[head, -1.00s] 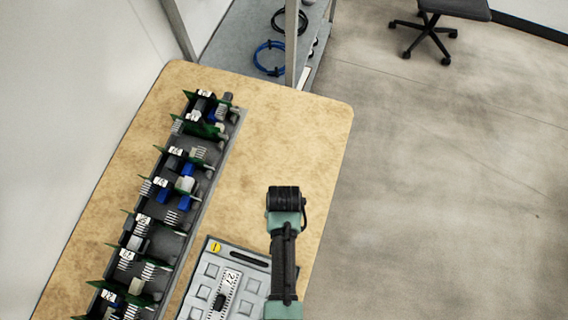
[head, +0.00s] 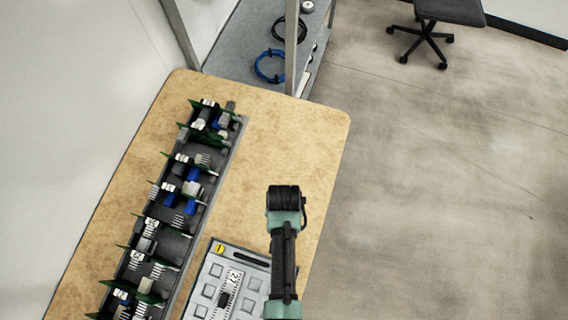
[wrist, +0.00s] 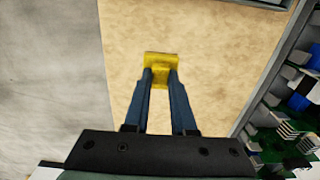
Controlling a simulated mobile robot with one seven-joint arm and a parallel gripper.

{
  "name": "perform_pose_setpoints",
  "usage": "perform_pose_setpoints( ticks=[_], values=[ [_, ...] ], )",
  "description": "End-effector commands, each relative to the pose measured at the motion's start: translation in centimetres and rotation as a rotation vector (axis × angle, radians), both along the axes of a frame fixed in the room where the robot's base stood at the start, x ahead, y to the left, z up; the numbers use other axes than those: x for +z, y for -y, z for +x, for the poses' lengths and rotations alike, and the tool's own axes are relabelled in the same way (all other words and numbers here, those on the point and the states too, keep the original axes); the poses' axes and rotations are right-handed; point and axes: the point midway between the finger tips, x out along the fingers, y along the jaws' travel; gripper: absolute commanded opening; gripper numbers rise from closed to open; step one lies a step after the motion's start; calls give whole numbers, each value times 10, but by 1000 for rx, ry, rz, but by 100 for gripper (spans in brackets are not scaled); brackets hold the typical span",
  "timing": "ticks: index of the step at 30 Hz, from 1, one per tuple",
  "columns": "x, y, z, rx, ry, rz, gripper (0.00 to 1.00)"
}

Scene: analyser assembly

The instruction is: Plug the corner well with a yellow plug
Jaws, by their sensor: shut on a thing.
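In the wrist view, my gripper (wrist: 160,77) is shut on a yellow plug (wrist: 161,59), held at its fingertips over bare tabletop. The plug has a wide, flat head and a narrower part between the fingers. In the head view, a grey plate (head: 227,260) with several square, well-like spots (head: 215,270) lies at the bottom of the table. It has a round yellow mark (head: 220,248) at its upper left corner, a dark slot and a white numbered strip. My arm covers its right side. The fingertips and plug are not visible in the head view.
A long rack (head: 206,187) of green circuit boards with blue and grey parts runs along the table's left side. Bare wooden tabletop (head: 285,130) lies beyond the plate. A shelf with coiled cables (head: 270,66) and an office chair (head: 436,35) stand further off.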

Motion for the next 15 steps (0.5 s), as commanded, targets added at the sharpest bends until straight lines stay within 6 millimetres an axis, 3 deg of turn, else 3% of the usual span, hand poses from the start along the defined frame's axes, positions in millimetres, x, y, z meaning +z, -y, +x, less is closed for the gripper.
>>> perform_pose_setpoints(
  ticks=[15],
  values=[
    [28, 0, 0, 0, 1, 0, 0]
  ],
)
